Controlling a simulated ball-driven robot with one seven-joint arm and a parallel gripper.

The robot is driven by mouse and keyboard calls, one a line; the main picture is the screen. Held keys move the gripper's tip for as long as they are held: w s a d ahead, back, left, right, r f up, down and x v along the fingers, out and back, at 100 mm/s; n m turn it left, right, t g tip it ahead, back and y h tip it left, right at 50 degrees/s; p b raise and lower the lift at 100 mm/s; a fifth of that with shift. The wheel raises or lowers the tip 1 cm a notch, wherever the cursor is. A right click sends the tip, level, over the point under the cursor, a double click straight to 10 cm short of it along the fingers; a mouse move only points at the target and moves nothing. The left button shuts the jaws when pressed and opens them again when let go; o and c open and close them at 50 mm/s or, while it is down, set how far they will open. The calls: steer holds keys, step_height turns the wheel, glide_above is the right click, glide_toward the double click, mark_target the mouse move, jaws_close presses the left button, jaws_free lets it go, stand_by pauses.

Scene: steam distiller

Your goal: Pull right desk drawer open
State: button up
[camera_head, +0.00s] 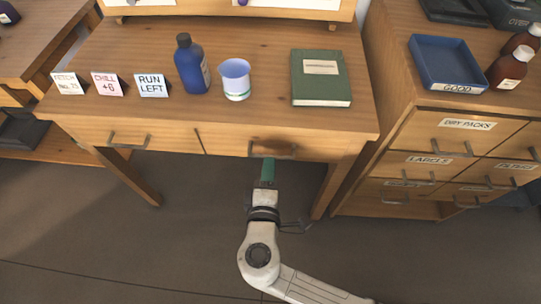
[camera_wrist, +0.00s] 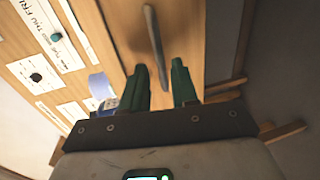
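The right desk drawer (camera_head: 312,147) is in the front of the wooden desk and looks shut, its face level with the desk front. Its grey bar handle (camera_head: 288,156) also shows in the wrist view (camera_wrist: 153,40), where it runs upward from between the fingers. My gripper (camera_head: 268,163) has green fingers and is just below and in front of the handle in the head view. In the wrist view my gripper (camera_wrist: 161,68) is open, with a finger on either side of the handle's lower end. I cannot tell whether either finger touches it.
On the desk stand several label cards (camera_head: 150,85), a blue bottle (camera_head: 191,65), a pale cup (camera_head: 235,80) and a green book (camera_head: 320,78). The left drawer (camera_head: 85,132) looks shut. A drawer cabinet (camera_head: 395,130) stands close at right. The floor before the desk is clear.

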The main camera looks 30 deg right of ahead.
mark_target(271, 156)
steer(key=shift+x, duration=2.5)
steer(key=shift+c, duration=0.3)
jaws_close()
